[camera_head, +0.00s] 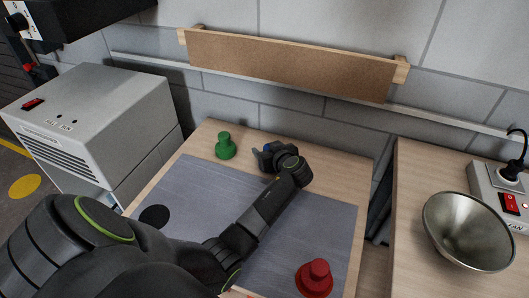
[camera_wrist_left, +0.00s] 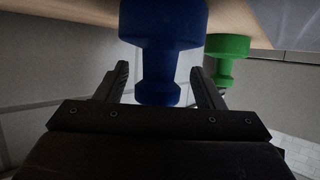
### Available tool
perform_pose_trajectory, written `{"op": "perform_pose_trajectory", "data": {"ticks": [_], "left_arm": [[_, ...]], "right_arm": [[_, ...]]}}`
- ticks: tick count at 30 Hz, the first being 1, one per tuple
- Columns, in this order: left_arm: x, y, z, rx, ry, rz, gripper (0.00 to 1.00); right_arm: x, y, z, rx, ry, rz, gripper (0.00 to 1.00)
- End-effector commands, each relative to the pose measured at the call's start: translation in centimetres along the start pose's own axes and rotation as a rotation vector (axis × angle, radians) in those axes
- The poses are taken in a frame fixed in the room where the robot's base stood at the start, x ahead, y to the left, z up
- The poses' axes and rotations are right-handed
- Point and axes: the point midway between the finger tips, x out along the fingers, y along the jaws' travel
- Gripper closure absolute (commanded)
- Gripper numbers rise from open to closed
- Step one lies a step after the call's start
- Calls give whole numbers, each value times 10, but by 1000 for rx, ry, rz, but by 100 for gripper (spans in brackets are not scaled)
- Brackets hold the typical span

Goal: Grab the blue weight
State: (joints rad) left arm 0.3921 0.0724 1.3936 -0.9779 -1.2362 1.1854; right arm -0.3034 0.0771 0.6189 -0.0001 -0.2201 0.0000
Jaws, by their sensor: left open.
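The blue weight (camera_wrist_left: 163,60) fills the top middle of the left wrist view, its narrow neck and knob between my two fingers. Gaps show on both sides, so neither finger appears to touch it. In the head view only a small bit of the blue weight (camera_head: 268,147) shows, at the far edge of the table, mostly hidden by my left gripper (camera_head: 264,157). My left gripper is open, and its fingers (camera_wrist_left: 160,85) also show in the wrist view. My right gripper is not in view.
A green weight (camera_head: 226,147) stands left of the blue one; it also shows in the wrist view (camera_wrist_left: 229,50). A red weight (camera_head: 315,277) stands on the grey mat (camera_head: 325,218), which has a black disc (camera_head: 154,216). A metal bowl (camera_head: 468,230) sits on the right table.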

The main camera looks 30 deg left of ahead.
Motion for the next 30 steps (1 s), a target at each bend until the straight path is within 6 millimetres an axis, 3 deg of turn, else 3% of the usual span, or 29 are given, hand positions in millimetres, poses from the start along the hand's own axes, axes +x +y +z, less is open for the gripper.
{"op": "perform_pose_trajectory", "data": {"ticks": [3, 7, 13, 21, 30], "left_arm": [[-1, 0, 1, -1, -1, 0, 38], [-1, 0, 1, -1, -1, 0, 41], [-1, 0, 1, -1, -1, 0, 67], [0, 0, 2, 0, -2, -1, 100], [-1, 0, -1, -2, 2, 0, 100]], "right_arm": [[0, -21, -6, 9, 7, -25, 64], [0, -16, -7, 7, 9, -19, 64], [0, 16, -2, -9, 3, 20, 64], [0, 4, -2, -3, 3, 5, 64], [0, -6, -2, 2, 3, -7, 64]]}}
